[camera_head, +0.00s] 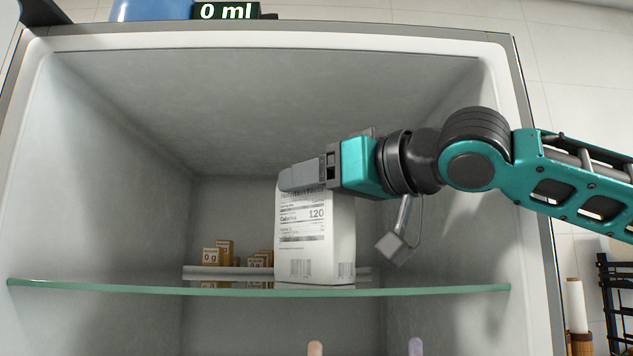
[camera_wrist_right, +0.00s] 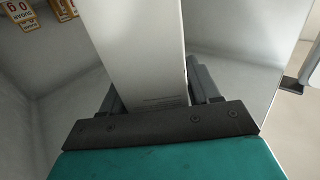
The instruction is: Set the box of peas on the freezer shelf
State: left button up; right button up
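The box of peas (camera_head: 316,235) is white with a nutrition label and is upright inside the freezer. Its bottom is at the glass freezer shelf (camera_head: 430,290); I cannot tell whether it rests on the glass or is slightly above it. My right gripper (camera_head: 308,176) reaches in from the right, with its fingers at the top of the box. In the right wrist view the box (camera_wrist_right: 145,55) stands between the two fingers (camera_wrist_right: 155,92), which appear to press on its sides. My left gripper is not in view.
Several small brown boxes (camera_head: 218,252) stand behind and left of the peas. The freezer walls (camera_head: 110,170) close in both sides. The shelf is clear at left and right. A blue container (camera_head: 150,9) sits on top of the freezer.

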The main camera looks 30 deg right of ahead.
jog(key=shift+o, duration=1.3)
jog(key=shift+r, duration=0.1)
jog(key=shift+s+d+r, duration=0.1)
jog(key=shift+s, duration=0.05)
jog(key=v, duration=1.1)
jog(key=shift+s, duration=0.3)
jog(key=shift+d, duration=0.1)
